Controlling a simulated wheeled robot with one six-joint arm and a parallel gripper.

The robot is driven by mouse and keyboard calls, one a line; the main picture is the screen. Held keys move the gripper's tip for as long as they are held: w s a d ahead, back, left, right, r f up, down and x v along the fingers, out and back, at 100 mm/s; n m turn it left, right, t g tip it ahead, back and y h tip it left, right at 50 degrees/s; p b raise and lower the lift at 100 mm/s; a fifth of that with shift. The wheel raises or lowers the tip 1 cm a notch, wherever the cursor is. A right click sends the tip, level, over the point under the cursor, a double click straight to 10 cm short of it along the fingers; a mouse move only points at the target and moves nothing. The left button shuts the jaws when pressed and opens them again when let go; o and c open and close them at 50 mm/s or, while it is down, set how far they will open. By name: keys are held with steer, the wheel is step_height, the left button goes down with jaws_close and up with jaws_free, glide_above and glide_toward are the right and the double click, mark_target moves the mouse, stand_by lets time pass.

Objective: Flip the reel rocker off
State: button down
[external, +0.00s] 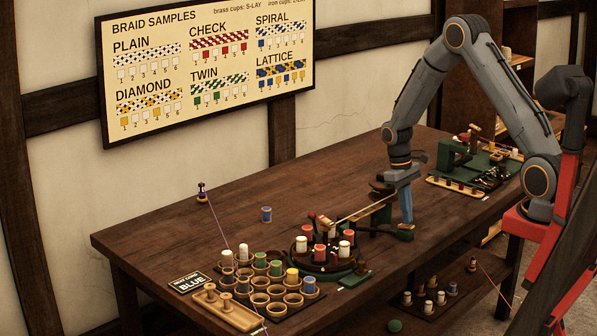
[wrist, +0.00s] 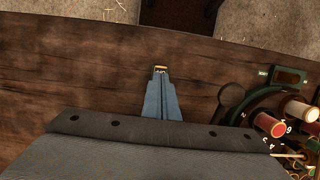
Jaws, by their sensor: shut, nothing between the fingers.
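A small green housing (external: 353,277) sits at the front of the braiding machine, near the table's front edge. The same green housing shows at the right of the wrist view (wrist: 289,76), with a dark inset that looks like a rocker. Which way it is tipped is too small to tell. My gripper (external: 406,221) points down over the table, to the right of the braiding machine and apart from the housing. In the wrist view my gripper (wrist: 161,70) has its blue fingers together with nothing between them, left of the housing.
The round braiding machine (external: 322,262) carries red and white bobbins. A cup tray (external: 262,296) with coloured spools stands to its left. A second green machine (external: 462,155) stands at the back right. The tabletop behind the machine (external: 300,195) is mostly clear.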

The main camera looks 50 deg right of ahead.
mark_target(412, 226)
steer(key=shift+f, duration=0.3)
steer(key=shift+s, duration=0.15)
steer(key=shift+s+f+t, duration=0.3)
steer(key=shift+s+t, duration=0.15)
steer(key=shift+t, duration=0.25)
steer(key=shift+s+f+t, duration=0.3)
steer(key=shift+s+t, duration=0.15)
steer(key=shift+t, duration=0.25)
steer(key=shift+s+f, duration=0.2)
steer(key=shift+s, duration=0.1)
steer(key=shift+w, duration=0.2)
steer(key=shift+w+r, duration=0.25)
steer(key=shift+w, duration=0.35)
steer(key=shift+r, duration=0.1)
